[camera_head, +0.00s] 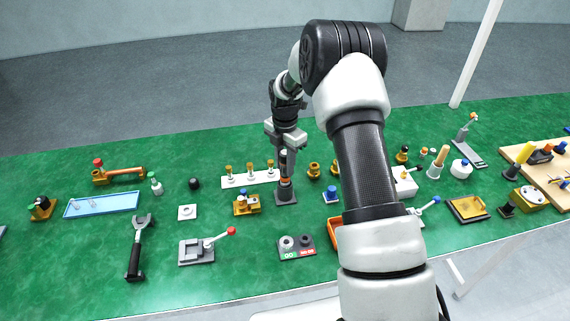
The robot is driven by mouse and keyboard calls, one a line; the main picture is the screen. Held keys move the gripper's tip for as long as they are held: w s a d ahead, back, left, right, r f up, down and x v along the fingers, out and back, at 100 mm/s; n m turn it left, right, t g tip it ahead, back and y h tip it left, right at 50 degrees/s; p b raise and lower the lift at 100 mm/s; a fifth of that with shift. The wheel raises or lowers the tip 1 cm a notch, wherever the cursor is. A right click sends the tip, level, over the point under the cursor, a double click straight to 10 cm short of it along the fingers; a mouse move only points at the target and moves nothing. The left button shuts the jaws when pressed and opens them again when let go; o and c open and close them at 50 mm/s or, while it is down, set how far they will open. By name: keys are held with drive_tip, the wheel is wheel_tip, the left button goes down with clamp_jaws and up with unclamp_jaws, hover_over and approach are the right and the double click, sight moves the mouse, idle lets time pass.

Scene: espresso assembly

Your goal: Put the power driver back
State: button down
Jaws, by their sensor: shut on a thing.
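My gripper (287,150) points straight down over the middle of the green table. It is shut on the power driver (286,168), a small upright tool with a dark body and an orange band. The driver stands at a dark square-based holder (286,195) directly below the gripper. Its lower end meets the holder's top; I cannot tell whether it is fully seated. The gripper fingers hide part of the driver.
A white strip with brass pieces (247,180) and a brass fixture (246,205) stand close left of the holder. A wrench-like tool (137,247) lies front left. My arm hides part of the right side.

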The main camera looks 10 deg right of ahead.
drive_tip(key=shift+f, duration=0.15)
drive_tip(key=c, duration=1.4)
unclamp_jaws()
